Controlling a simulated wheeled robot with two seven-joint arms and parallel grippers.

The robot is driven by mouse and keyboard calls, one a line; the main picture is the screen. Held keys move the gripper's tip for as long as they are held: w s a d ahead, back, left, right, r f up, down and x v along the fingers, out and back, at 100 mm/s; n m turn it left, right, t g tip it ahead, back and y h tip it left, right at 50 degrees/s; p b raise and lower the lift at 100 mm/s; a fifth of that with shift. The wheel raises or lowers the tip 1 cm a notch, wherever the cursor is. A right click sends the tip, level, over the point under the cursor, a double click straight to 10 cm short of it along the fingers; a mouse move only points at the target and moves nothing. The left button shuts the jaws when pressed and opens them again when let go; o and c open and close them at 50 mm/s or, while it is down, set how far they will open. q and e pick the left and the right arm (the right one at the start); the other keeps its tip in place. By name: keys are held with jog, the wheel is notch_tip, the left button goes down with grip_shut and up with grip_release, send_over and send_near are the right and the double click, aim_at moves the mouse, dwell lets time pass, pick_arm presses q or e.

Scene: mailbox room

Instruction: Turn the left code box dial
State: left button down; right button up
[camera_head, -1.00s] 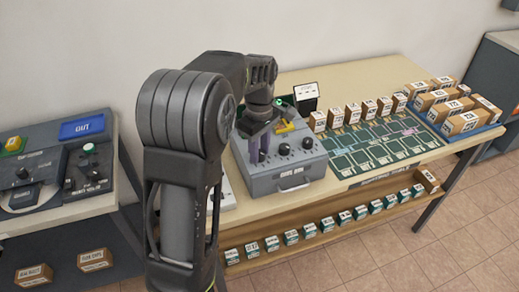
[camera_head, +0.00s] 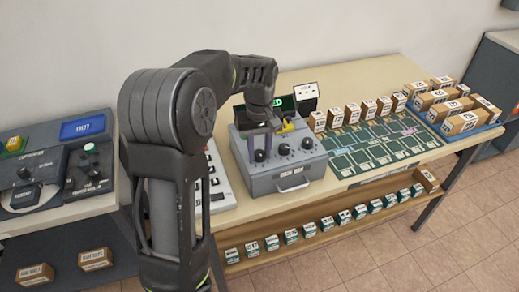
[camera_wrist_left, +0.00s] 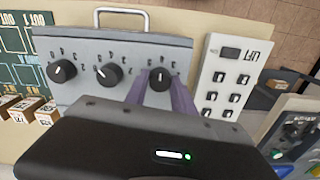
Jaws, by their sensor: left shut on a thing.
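The grey code box (camera_head: 293,182) stands on the table with a row of three black dials on its sloped top. The left dial (camera_head: 259,155) shows just in front of my left gripper (camera_head: 261,144). In the left wrist view the row looks reversed, so the left dial (camera_wrist_left: 160,80) is the one nearest the white keypad. There the purple fingers stand on both sides of this dial, and the gripper is shut on it. The middle dial (camera_head: 283,149) and right dial (camera_head: 306,143) are free. My right gripper is not in view.
A white keypad panel (camera_wrist_left: 228,75) stands close beside the code box, partly behind my left arm. A dark screen with green text (camera_head: 285,103) and a small sign (camera_head: 306,92) are behind the box. Small cartons and a green board (camera_head: 372,150) lie to the right.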

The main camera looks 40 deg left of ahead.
pick_arm(q)
jog(key=m, duration=0.4)
jog(key=shift+m, duration=0.3)
jog(key=m, duration=0.3)
jog(key=shift+m, duration=0.4)
jog(key=m, duration=0.4)
jog(key=shift+b, duration=0.35)
jog(key=shift+m, duration=2.1)
jog(key=c, duration=1.1)
grip_release()
jog(key=shift+o, duration=0.2)
